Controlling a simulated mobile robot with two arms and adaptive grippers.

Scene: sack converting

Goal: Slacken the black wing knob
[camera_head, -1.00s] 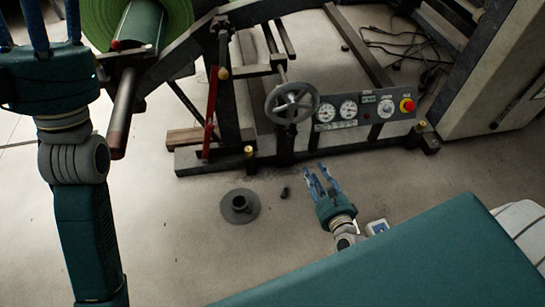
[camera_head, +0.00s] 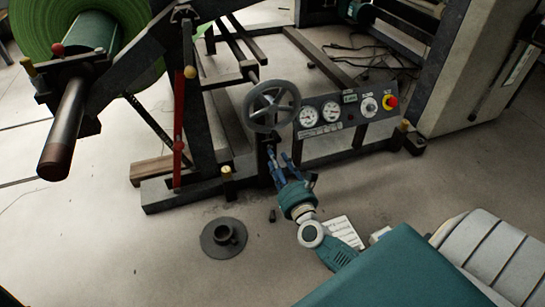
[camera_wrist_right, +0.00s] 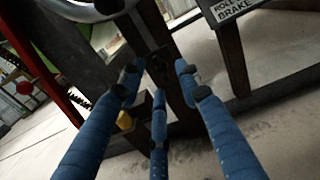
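My right gripper (camera_head: 284,160) reaches up to the dark post under the grey handwheel (camera_head: 271,106). Its blue fingers are spread apart, with nothing seen between them; they also show in the right wrist view (camera_wrist_right: 158,88). The black wing knob cannot be made out clearly. In the right wrist view a small dark shape (camera_wrist_right: 157,60) on the black post (camera_wrist_right: 168,70) lies just beyond the fingertips and may be it. Black on black hides its outline. My left gripper is out of view.
A panel (camera_head: 337,120) with gauges and a red button is right of the handwheel. A green roll (camera_head: 140,75) on a dark shaft (camera_head: 65,130) is at left. A round black base (camera_head: 223,238) and a small black piece (camera_head: 272,215) lie on the floor.

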